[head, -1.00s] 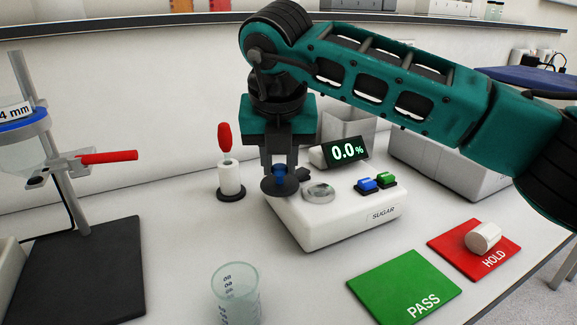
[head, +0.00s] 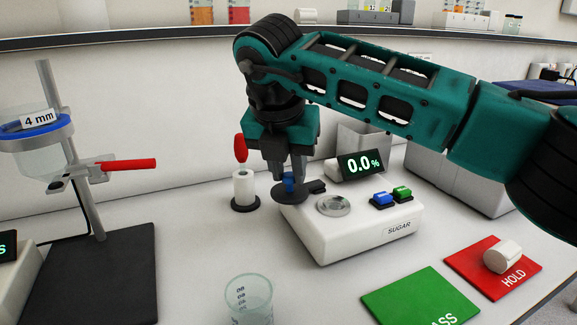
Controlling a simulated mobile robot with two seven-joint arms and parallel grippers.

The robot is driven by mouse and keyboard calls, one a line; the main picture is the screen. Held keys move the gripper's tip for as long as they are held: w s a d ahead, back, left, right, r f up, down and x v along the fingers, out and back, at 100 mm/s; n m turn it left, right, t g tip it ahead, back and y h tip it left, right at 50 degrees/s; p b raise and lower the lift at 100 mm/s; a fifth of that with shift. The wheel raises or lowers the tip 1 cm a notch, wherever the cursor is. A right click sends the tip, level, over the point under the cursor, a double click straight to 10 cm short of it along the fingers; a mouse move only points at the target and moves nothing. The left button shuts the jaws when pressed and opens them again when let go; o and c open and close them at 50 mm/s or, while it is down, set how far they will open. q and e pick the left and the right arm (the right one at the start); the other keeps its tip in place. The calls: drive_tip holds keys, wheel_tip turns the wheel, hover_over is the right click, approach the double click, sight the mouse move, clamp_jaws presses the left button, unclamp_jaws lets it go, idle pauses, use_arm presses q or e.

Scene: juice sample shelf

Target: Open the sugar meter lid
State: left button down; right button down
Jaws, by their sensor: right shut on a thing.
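The white sugar meter (head: 352,239) stands on the bench, with its display reading 0.0 % (head: 360,165). Its dark round lid (head: 287,198) is swung aside over the meter's left rear corner, joined to a dark hinge arm (head: 316,187). The round glassy sample well (head: 333,205) is uncovered. My right gripper (head: 290,180) points down and is shut on the blue knob (head: 290,186) of the lid. The fingers partly hide the knob. My left gripper is not in view.
A clear beaker (head: 249,300) stands in front. Green PASS (head: 408,298) and red HOLD (head: 470,270) mats lie right, a white cylinder (head: 502,257) on HOLD. A ring stand (head: 80,165) is left.

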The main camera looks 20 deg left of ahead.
drive_tip(key=c, duration=0.9)
unclamp_jaws()
drive_tip(key=p+v, duration=0.1)
drive_tip(key=v, duration=1.2)
drive_tip(key=shift+s+d+f, duration=0.1)
